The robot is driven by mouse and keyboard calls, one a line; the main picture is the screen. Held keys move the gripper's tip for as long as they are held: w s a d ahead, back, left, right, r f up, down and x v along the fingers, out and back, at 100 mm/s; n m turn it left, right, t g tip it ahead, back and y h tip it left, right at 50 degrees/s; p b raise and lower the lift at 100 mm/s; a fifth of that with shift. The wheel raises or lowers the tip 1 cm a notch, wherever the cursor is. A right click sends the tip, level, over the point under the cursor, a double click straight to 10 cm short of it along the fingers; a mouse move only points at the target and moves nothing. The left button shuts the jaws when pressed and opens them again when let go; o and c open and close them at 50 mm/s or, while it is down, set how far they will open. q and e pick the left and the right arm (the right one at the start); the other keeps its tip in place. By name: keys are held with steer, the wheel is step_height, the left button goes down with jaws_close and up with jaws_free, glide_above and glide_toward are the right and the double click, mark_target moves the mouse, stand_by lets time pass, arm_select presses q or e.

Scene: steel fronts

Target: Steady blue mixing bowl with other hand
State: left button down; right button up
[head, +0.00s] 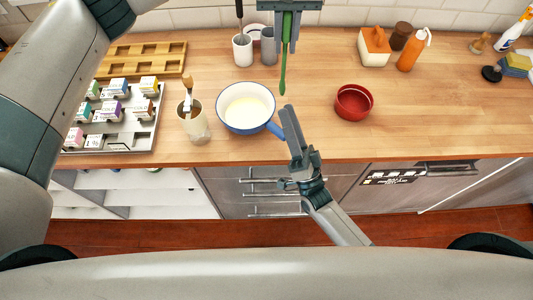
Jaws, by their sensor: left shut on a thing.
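The mixing bowl (231,124) is white with a blue rim and a blue handle pointing toward the lower right. It stands upright on the wooden counter and holds something pale. My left gripper (288,14) is at the top edge, shut on a green utensil (285,62) that hangs point down, right of and behind the bowl. My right gripper (291,122) is just right of the bowl, by the end of its handle. It is seen edge-on, so its jaw opening is unclear, and I cannot tell if it touches the handle.
A beige cup (197,127) with a brush stands close left of the bowl. A tray of small labelled boxes (131,134) is further left. A red bowl (353,103) and an orange bottle (411,54) are right. The right front counter is clear.

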steer(key=f+m+t+h, duration=0.1)
steer(key=m+h, duration=0.5)
steer(key=h, duration=0.1)
steer(key=m+g+h, duration=0.7)
steer(key=m+h, duration=0.2)
steer(key=h, duration=0.1)
glide_toward(277, 126)
steer(key=shift+w+d+f+m+g+y, duration=0.1)
steer(key=shift+w+f+m+g+y, duration=0.1)
steer(key=shift+m+g+y, duration=0.15)
steer(key=x, duration=1.2)
steer(key=shift+r, duration=0.1)
jaws_close()
